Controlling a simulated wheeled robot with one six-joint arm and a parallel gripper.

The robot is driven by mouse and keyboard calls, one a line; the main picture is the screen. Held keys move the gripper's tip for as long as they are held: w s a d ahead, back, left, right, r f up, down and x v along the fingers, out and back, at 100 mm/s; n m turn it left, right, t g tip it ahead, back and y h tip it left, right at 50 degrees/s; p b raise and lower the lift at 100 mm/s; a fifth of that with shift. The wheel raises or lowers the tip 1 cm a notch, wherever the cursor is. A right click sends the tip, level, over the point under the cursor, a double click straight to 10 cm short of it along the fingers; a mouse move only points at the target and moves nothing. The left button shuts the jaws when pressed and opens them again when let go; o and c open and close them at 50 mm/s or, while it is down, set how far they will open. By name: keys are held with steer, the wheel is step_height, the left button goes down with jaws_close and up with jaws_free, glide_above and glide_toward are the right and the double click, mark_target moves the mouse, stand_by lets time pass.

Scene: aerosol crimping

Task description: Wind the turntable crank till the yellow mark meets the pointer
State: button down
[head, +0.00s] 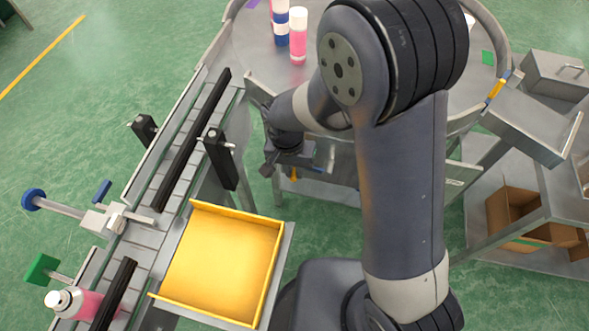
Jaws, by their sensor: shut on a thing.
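The round grey turntable (260,55) is at the top, with a raised metal rim, partly hidden behind my arm. A yellow mark (496,89) shows at its right edge. A small orange piece (293,173) shows just below my gripper; I cannot tell if it is the pointer. My gripper (270,166) is at the turntable's near side, left of my arm. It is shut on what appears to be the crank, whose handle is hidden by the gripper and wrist. The yellow mark and the orange piece are far apart.
A pink can (298,38) and a blue-and-white can (281,22) stand on the turntable. A conveyor (172,185) runs along the left, with a pink bottle (88,303) at its near end. A yellow tray (222,262) sits beside it. A cardboard box (515,215) is at right.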

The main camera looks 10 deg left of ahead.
steer(key=shift+a+f, duration=0.1)
steer(key=shift+f, duration=0.5)
steer(key=shift+w+a, duration=0.1)
steer(key=shift+w, duration=0.05)
steer(key=shift+r, duration=0.1)
steer(key=c, duration=1.3)
jaws_free()
steer(key=shift+a+r, duration=0.1)
steer(key=shift+a, duration=0.05)
steer(key=shift+c, duration=0.2)
step_height(320, 180, up, 11)
steer(key=shift+a, duration=0.45)
steer(key=shift+f, duration=0.3)
